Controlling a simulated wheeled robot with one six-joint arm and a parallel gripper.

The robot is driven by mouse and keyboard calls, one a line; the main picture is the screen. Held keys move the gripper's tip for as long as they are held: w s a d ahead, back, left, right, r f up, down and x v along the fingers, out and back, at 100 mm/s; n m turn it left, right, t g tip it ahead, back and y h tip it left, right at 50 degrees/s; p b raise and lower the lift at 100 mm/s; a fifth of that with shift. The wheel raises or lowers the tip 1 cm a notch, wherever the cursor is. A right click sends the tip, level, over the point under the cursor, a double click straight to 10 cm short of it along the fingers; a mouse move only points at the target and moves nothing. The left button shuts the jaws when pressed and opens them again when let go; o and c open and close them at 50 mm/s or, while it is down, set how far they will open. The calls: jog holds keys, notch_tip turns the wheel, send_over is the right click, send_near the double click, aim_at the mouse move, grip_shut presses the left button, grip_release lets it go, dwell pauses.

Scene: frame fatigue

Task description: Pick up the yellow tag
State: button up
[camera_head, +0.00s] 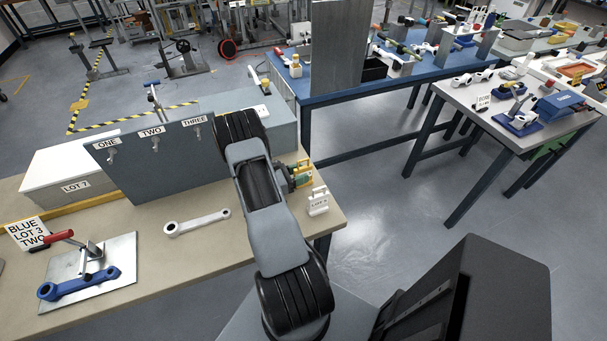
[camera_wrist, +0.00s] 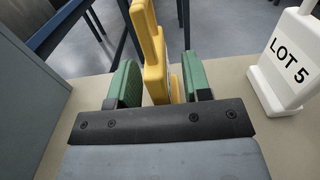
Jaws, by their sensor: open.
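The yellow tag (camera_wrist: 155,62) stands upright on the beige bench in the wrist view, between the two green fingers of my gripper (camera_wrist: 162,78). The fingers are open, with a clear gap on the tag's left side and a smaller one on its right. The tag's lower part is partly hidden by the gripper body. In the head view my gripper (camera_head: 300,174) is low over the right end of the bench, where yellow shows among the green fingers. The tag's face and any lettering are not visible.
A white LOT 5 tag (camera_wrist: 292,62) stands close to the right of my gripper; it also shows in the head view (camera_head: 318,201). A grey board (camera_head: 155,155) with labelled hooks stands left.

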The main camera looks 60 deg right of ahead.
jog(key=shift+s+d, duration=0.4)
jog(key=shift+d, duration=0.1)
jog(key=shift+c, duration=0.2)
grip_shut()
